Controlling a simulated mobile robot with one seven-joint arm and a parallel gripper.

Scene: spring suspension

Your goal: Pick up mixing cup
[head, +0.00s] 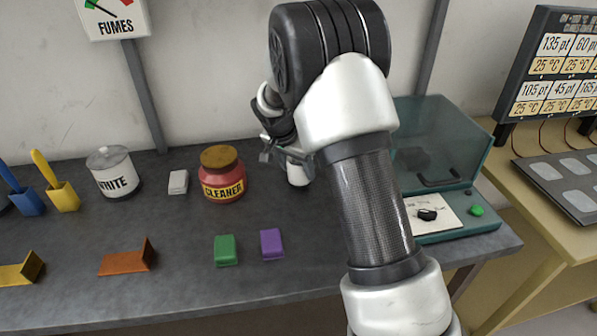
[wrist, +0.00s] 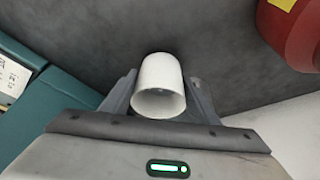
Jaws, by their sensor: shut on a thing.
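The white mixing cup (wrist: 160,78) is between the two fingers of my gripper (wrist: 160,97) in the wrist view, with its open rim towards the camera. My gripper is shut on it. In the head view the cup (head: 298,173) shows below my gripper (head: 287,150), just left of my forearm. The forearm hides part of the gripper and the area behind it. I cannot tell whether the cup's base touches the table.
A red cleaner jar (head: 223,180) stands left of the cup. A teal machine (head: 450,165) with a clear lid stands to the right. Green (head: 226,250) and purple (head: 271,244) blocks lie in front. A white pot (head: 113,173) stands farther left.

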